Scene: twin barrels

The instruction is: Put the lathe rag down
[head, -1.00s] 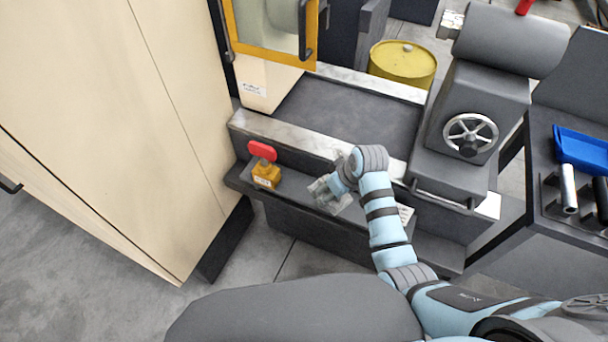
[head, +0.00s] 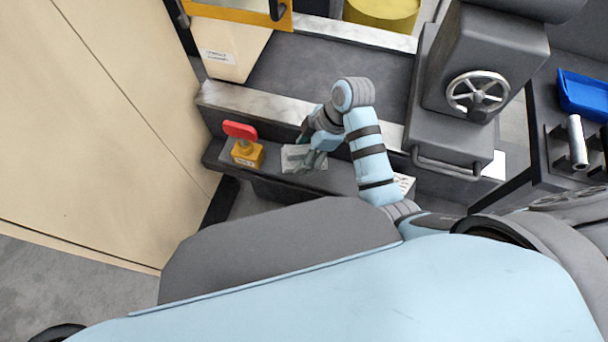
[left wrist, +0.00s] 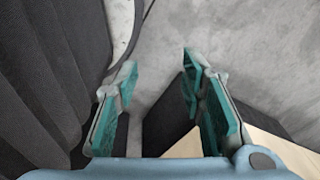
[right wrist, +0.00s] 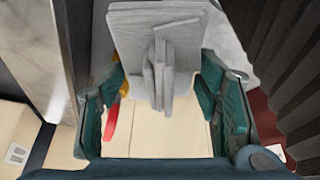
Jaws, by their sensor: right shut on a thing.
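The lathe rag (head: 296,153) is a pale grey cloth at the dark front ledge of the lathe, right of the red-topped yellow block. My right gripper (head: 312,150) is at the rag from above and is shut on it. In the right wrist view the rag (right wrist: 158,28) shows a raised, folded ridge between the fingers of the right gripper (right wrist: 162,78). I cannot tell whether the rag touches the ledge. My left gripper (left wrist: 160,72) is open and empty above grey floor in the left wrist view; it does not show in the head view.
The yellow block with a red top (head: 246,150) stands close left of the rag on the ledge (head: 270,178). A tall cream cabinet (head: 90,130) stands left. A grey handwheel housing (head: 478,95) is right, and a yellow barrel (head: 382,12) is behind.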

